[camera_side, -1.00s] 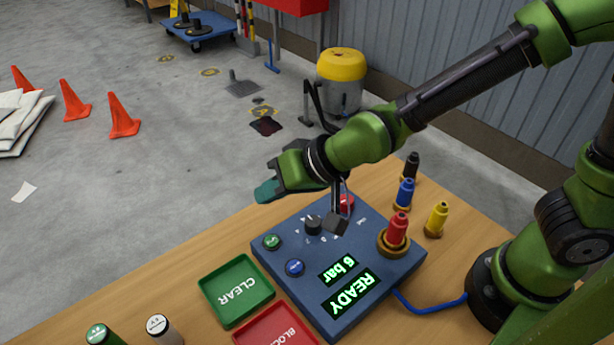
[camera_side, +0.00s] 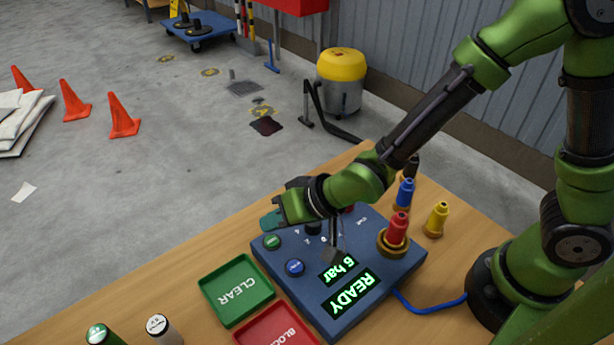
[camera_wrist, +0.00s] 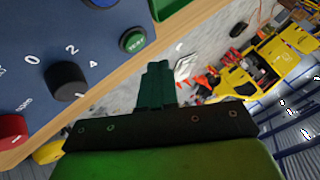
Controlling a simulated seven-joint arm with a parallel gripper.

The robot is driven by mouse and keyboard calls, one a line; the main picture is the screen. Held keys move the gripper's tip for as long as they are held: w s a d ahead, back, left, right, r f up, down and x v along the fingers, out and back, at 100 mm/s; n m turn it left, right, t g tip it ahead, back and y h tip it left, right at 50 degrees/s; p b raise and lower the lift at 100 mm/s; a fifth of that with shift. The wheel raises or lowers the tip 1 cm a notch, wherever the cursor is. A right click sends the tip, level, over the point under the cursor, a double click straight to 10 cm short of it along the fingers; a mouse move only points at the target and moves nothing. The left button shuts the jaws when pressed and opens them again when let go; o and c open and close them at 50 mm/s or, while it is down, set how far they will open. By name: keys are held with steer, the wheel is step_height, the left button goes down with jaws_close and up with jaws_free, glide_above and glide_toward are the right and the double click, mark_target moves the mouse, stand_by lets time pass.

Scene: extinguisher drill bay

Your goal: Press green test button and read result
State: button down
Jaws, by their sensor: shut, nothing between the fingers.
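The blue test box (camera_side: 383,285) sits on the wooden table, its displays (camera_side: 345,285) reading "6 bar" and "READY". The green test button (camera_side: 272,242) is at the box's far left corner, with a blue button (camera_side: 295,267) beside it. In the wrist view the green button (camera_wrist: 133,40) lies up and left of my fingertips, next to a black dial (camera_wrist: 66,80). My gripper (camera_side: 270,220) is shut and empty. It is above the box's far edge, just beyond the green button and apart from it. In the wrist view its closed fingers (camera_wrist: 156,78) point past the table edge.
A green CLEAR tray (camera_side: 232,313) and a red BLOCKED tray (camera_side: 262,338) lie left of the box. Red (camera_side: 397,228), blue (camera_side: 404,193) and yellow (camera_side: 437,217) nozzle-like pieces stand at its right. Two canisters stand at the front left.

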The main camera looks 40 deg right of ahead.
mark_target(260, 239)
steer(key=shift+f, duration=0.75)
steer(key=shift+f, duration=0.1)
stand_by(1.5)
steer(key=shift+f, duration=0.3)
steer(key=shift+f, duration=0.45)
stand_by(0.7)
steer(key=shift+r, duration=0.9)
steer(key=shift+r, duration=2.5)
